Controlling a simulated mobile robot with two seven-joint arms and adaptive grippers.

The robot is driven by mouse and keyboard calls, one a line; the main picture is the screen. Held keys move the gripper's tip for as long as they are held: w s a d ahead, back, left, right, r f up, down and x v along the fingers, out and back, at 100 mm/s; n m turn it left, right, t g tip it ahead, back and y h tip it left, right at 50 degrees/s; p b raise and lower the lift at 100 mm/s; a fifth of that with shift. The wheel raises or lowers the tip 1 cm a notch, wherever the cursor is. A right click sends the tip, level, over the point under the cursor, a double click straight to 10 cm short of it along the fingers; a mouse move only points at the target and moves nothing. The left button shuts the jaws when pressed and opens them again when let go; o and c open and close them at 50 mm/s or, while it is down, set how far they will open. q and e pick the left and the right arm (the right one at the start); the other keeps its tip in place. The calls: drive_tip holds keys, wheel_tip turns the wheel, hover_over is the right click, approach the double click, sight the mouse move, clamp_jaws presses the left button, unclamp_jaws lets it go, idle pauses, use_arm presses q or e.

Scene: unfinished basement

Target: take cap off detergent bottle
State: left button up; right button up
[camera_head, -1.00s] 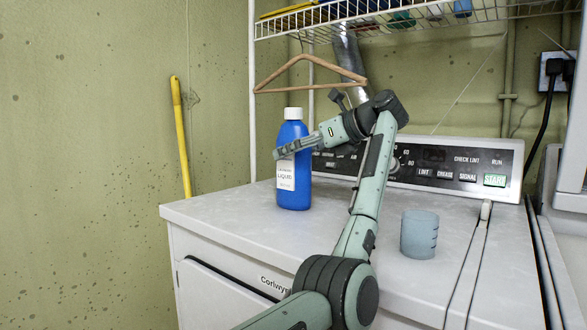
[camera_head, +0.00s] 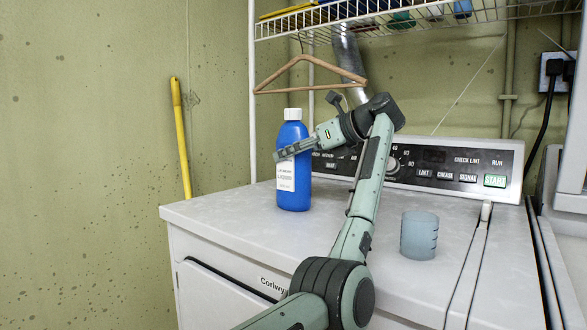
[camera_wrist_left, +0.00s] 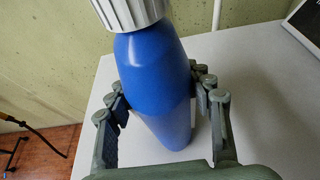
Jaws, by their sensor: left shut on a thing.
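A blue detergent bottle (camera_head: 294,190) with a white label stands upright on the washer top in the head view. Its white cap (camera_head: 293,113) is on the neck. My left gripper (camera_head: 282,156) is closed around the upper body of the bottle, below the cap. In the left wrist view the fingers sit on both sides of the blue bottle (camera_wrist_left: 155,85), and the ribbed white cap (camera_wrist_left: 130,10) is at the top, cut off by the frame edge. My right gripper is in neither view.
A translucent blue-grey cup (camera_head: 419,235) stands on the white machine top (camera_head: 225,212), right of my arm. A control panel (camera_head: 440,165) runs along the back. A wooden hanger (camera_head: 310,75) hangs from the wire shelf (camera_head: 400,22) above the bottle. A yellow pole (camera_head: 181,140) leans on the wall.

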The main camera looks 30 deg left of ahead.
sight(294, 111)
use_arm(q)
drive_tip(key=shift+r, duration=0.15)
wheel_tip(294, 111, up, 9)
drive_tip(key=shift+r+p, duration=0.1)
drive_tip(key=shift+p, duration=0.75)
drive_tip(key=shift+r, duration=0.35)
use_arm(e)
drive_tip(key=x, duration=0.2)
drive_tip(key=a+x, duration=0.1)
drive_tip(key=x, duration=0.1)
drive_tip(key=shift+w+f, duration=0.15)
use_arm(q)
drive_tip(key=o, duration=1.1)
clamp_jaws()
